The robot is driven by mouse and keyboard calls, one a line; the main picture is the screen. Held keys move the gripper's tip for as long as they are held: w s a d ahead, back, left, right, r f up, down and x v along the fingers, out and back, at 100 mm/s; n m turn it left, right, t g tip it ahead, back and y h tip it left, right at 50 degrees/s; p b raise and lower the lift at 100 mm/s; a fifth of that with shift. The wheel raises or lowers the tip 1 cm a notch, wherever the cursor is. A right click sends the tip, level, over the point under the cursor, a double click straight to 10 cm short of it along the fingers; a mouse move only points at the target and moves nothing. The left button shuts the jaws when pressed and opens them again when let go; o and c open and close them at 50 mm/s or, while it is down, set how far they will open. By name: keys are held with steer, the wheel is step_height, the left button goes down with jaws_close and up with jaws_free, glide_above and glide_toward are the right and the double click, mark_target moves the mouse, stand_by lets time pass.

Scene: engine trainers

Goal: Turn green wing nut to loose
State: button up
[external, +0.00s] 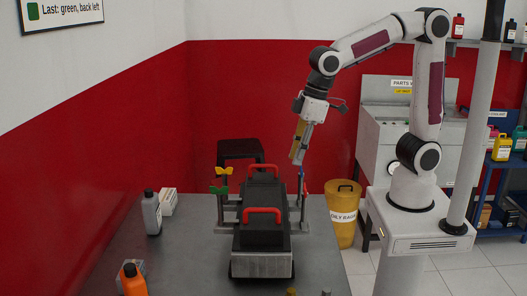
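My gripper (297,160) points down over the right side of the trainer, beside the right post (304,188). It is well to the right of the green wing nut and apart from it. Its fingers are small and seen from the side, so I cannot tell whether they are open or shut. Small blue and red parts at the right post are partly hidden.
Red handles (263,211) rise from the trainer's dark top, between the posts. A wall sign (62,10) reads "Last: green, back left".

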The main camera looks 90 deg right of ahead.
steer(key=w+a+m+t, duration=0.1)
steer(key=w+a, duration=0.3)
steer(key=w, duration=0.5)
steer(key=w+a+r+m, duration=0.1)
steer(key=w+a, duration=0.2)
steer(key=w, duration=0.6)
steer(key=shift+a+r+t, duration=0.3)
steer(key=shift+a+t, duration=0.1)
steer(key=shift+s, duration=0.1)
steer(key=shift+x, duration=3.9)
jaws_close()
